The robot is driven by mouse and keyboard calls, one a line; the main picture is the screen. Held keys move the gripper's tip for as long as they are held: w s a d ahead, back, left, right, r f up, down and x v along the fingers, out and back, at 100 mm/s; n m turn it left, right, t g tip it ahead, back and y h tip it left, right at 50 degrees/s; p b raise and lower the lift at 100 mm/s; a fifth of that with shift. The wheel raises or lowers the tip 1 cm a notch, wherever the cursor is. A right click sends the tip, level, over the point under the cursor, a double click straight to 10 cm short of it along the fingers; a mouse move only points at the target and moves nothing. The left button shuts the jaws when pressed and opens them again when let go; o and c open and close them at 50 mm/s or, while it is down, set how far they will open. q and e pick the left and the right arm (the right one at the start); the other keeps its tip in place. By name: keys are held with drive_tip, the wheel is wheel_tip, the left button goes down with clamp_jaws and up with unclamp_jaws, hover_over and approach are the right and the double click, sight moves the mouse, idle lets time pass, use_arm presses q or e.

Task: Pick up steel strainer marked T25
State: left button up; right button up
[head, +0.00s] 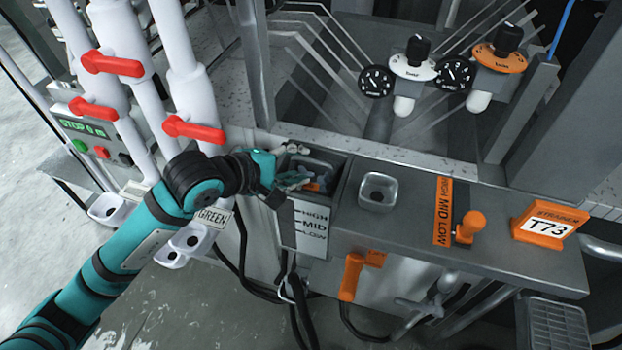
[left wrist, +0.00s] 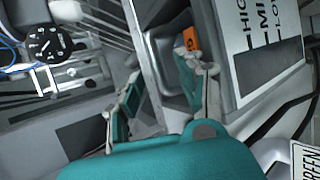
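No strainer marked T25 can be made out in either view. An orange sign (head: 546,226) on the right of the grey ledge reads STRAINER T73. My left gripper (head: 293,168) is at the mouth of a dark bin (head: 346,170) with a HIGH, MID, LOW label on its front. In the left wrist view the fingers (left wrist: 163,78) stand apart, with nothing clearly held between them. An orange tag (left wrist: 191,38) with a dark mark shows inside the bin, beside one finger. The fingers partly hide the bin's contents. My right gripper is not in view.
A small square steel cup (head: 378,191) sits on the ledge right of the bin. Farther right is an orange-handled lever (head: 470,226) beside a HIGH MID LOW strip (head: 443,211). Red-handled white pipes (head: 112,64) stand at left. Gauges and knobs are behind.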

sight(306, 161)
use_arm(q)
drive_tip(key=x, duration=0.4)
drive_tip(key=shift+w+d+r, duration=0.1)
drive_tip(key=shift+w, duration=0.1)
drive_tip(key=shift+c, duration=0.7)
clamp_jaws()
